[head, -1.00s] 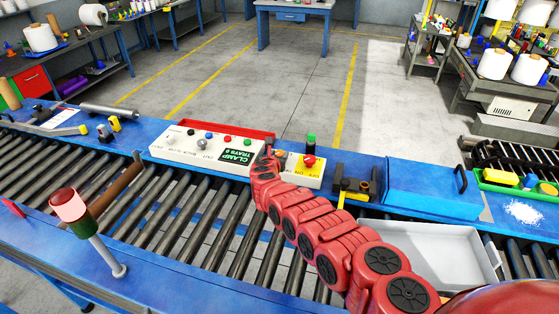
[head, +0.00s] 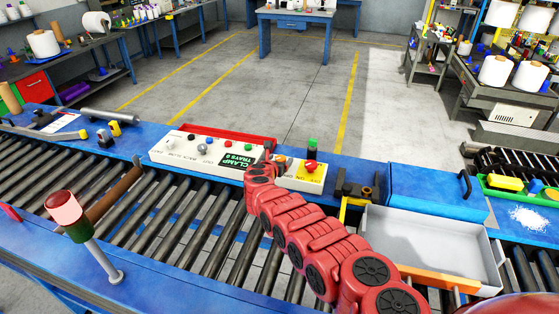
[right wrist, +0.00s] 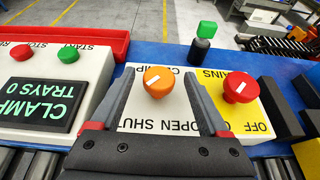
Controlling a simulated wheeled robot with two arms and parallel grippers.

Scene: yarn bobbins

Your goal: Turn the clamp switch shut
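The clamp switch is an orange knob (right wrist: 158,82) with a white mark, on a white panel lettered OPEN and SHUT. Its mark lies slanted in the right wrist view. My right gripper (right wrist: 160,90) is open, with one dark finger on each side of the knob. I cannot tell whether the fingers touch it. In the head view my right gripper (head: 267,154) is over the switch box, and the orange knob (head: 281,160) shows just to its right. My left gripper is not in view.
A red knob (right wrist: 240,87) on a yellow plate is close right of the gripper. A green-topped post (right wrist: 205,32) stands behind. The white control box (right wrist: 40,105) with a "CLAMP TRAYS 0" screen (right wrist: 35,104) is at left. A grey tray (head: 425,236) lies right of my arm.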

